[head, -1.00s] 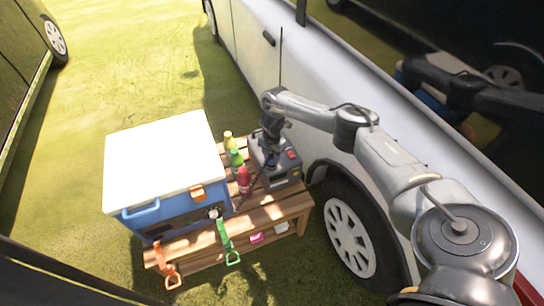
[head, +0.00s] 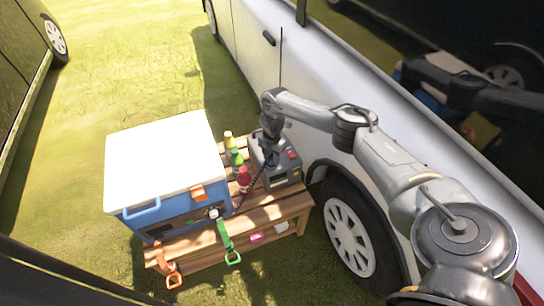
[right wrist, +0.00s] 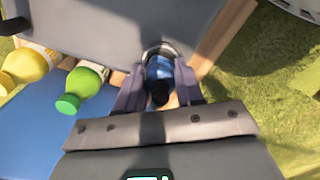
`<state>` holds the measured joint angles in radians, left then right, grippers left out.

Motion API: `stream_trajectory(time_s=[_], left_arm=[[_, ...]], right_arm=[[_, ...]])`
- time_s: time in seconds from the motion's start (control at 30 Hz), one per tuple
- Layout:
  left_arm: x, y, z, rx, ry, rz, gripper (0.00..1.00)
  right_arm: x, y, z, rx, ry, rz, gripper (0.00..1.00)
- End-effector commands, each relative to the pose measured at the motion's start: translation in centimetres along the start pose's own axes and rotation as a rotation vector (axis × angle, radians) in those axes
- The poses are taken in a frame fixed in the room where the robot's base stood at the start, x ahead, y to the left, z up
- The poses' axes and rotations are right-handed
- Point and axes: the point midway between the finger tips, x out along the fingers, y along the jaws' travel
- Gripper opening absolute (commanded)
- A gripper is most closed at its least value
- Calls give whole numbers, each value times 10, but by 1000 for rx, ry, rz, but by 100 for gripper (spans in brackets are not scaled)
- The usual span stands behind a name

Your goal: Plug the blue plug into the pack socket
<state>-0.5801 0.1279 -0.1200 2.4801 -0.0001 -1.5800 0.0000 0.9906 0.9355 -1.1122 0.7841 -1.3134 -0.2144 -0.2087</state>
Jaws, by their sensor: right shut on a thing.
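The grey power pack (head: 284,172) stands on the wooden bench beside the cooler, and its grey face also fills the top of the right wrist view (right wrist: 95,22). In the right wrist view the gripper (right wrist: 159,88) is shut on the blue plug (right wrist: 159,68), which has a dark rear end. The plug's front is against a round ring, the pack socket (right wrist: 160,47). How deep it sits cannot be told. My left gripper is not in view.
A blue cooler (head: 150,217) with a white lid fills the bench's left part. Yellow, green and red bottles (head: 244,180) stand close between cooler and pack. Orange and green straps (head: 228,243) hang at the front. A white vehicle (head: 300,100) stands close on the right.

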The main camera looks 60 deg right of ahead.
Motion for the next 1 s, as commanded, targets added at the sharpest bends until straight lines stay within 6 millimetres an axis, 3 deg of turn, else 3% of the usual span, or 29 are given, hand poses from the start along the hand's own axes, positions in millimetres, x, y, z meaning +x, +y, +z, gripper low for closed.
stream_trajectory(time_s=[0.83,0.87,1.0], left_arm=[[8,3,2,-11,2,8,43],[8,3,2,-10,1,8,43],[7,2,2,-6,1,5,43]], right_arm=[[12,0,0,0,0,0,10],[12,0,0,0,0,0,38],[12,0,0,0,0,0,59]])
